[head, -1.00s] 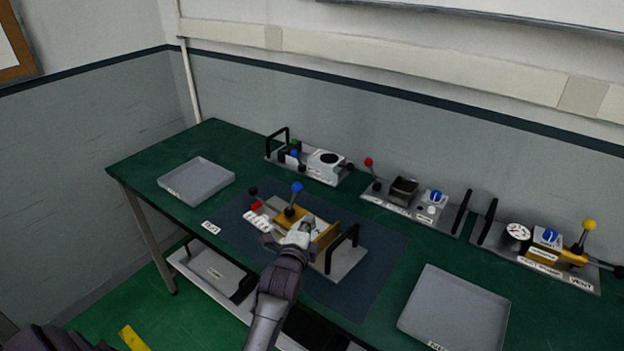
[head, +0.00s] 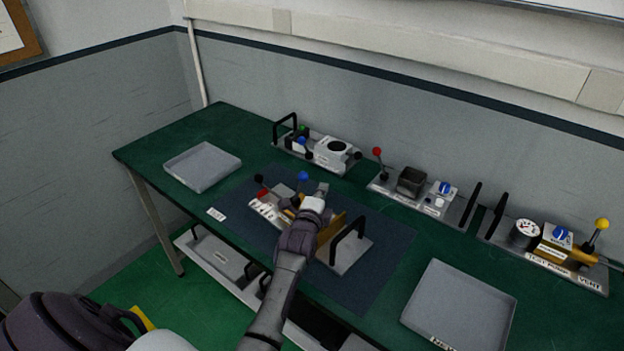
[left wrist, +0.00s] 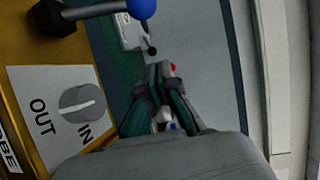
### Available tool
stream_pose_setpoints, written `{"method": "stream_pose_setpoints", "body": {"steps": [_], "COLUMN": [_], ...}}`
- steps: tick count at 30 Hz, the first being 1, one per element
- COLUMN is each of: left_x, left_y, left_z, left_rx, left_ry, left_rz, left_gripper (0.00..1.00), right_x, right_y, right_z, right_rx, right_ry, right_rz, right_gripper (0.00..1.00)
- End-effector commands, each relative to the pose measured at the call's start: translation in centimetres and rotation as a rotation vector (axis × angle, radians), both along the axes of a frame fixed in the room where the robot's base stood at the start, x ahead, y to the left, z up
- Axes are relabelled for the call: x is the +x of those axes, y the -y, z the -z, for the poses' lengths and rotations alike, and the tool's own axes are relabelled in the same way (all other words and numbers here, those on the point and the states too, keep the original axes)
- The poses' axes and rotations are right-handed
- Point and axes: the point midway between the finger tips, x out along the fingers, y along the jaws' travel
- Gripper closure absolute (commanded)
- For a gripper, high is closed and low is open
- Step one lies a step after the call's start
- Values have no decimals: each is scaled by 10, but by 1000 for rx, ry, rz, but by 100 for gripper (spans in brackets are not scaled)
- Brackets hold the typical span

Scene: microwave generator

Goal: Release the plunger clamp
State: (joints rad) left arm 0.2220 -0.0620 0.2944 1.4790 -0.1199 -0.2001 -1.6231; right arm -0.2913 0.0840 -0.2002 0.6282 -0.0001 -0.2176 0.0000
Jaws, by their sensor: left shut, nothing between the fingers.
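The fixture on the mat has a lever with a blue ball (head: 303,176), a black ball knob (head: 258,178) and a red part (head: 262,193). I cannot tell which part is the plunger clamp. In the left wrist view the blue ball (left wrist: 141,8) is at the top, above a grey dial (left wrist: 82,103) on an OUT/IN plate, its pointer line lying toward IN. My left gripper (head: 323,187) is shut and empty, above the fixture, right of the blue-ball lever and apart from it. The left wrist view shows its fingers (left wrist: 166,68) together. It hides part of the fixture. My right gripper is not in view.
A black handle (head: 348,232) stands at the fixture's right end. Grey trays lie at left (head: 203,160) and right front (head: 460,305). Three more units with knobs line the back: left (head: 332,150), middle (head: 411,182) and right (head: 556,240). The dark mat (head: 365,285) is clear in front.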

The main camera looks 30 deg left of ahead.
Motion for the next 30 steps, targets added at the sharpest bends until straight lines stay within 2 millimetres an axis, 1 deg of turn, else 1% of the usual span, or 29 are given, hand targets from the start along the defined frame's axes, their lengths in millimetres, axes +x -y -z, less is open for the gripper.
{"method": "stream_pose_setpoints", "body": {"steps": [1, 3, 8, 9, 10, 12, 18, 30], "left_x": [10, 21, 45, 45, 39, 32, 23, 21], "left_y": [-3, -7, -13, -18, -24, -32, -44, -46], "left_z": [-1, 0, 3, 2, 0, -1, 1, 2], "left_rx": [-1, -2, -2, 3, 4, 4, 1, -1], "left_ry": [-1, 0, 1, -3, -5, -4, -3, 1], "left_rz": [0, 0, 0, -2, -2, -2, 1, 1], "left_gripper": [100, 100, 100, 100, 100, 100, 100, 100], "right_x": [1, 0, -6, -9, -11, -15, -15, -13], "right_y": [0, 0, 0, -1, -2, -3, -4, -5], "right_z": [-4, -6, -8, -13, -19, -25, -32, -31], "right_rx": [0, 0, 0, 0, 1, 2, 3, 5], "right_ry": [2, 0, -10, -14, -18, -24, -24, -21], "right_rz": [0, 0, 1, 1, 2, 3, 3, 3], "right_gripper": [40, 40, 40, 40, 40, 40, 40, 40]}}
